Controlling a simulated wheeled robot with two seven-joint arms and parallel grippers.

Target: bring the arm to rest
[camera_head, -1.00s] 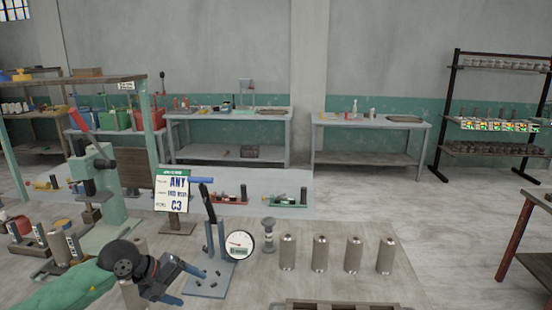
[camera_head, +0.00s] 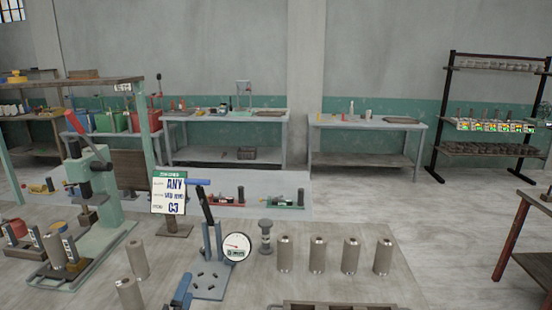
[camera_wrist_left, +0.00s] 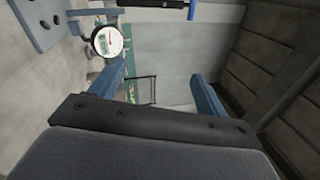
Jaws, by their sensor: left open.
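Only the blue fingers of my left gripper (camera_head: 182,291) show at the bottom edge of the head view, in front of the gauge stand (camera_head: 210,282). In the left wrist view my left gripper (camera_wrist_left: 163,85) has its two blue fingers wide apart with nothing between them. The stand's round dial gauge (camera_head: 236,247) also shows in the left wrist view (camera_wrist_left: 107,41), beyond one finger. The rest of my left arm is out of the head view. My right gripper does not show.
Two grey cylinders (camera_head: 137,259) (camera_head: 129,294) stand left of the fingers. Several more cylinders (camera_head: 317,255) stand in a row to the right. A tray (camera_head: 345,306) lies at the front edge. A green lever press (camera_head: 102,215) and a sign (camera_head: 169,192) stand behind.

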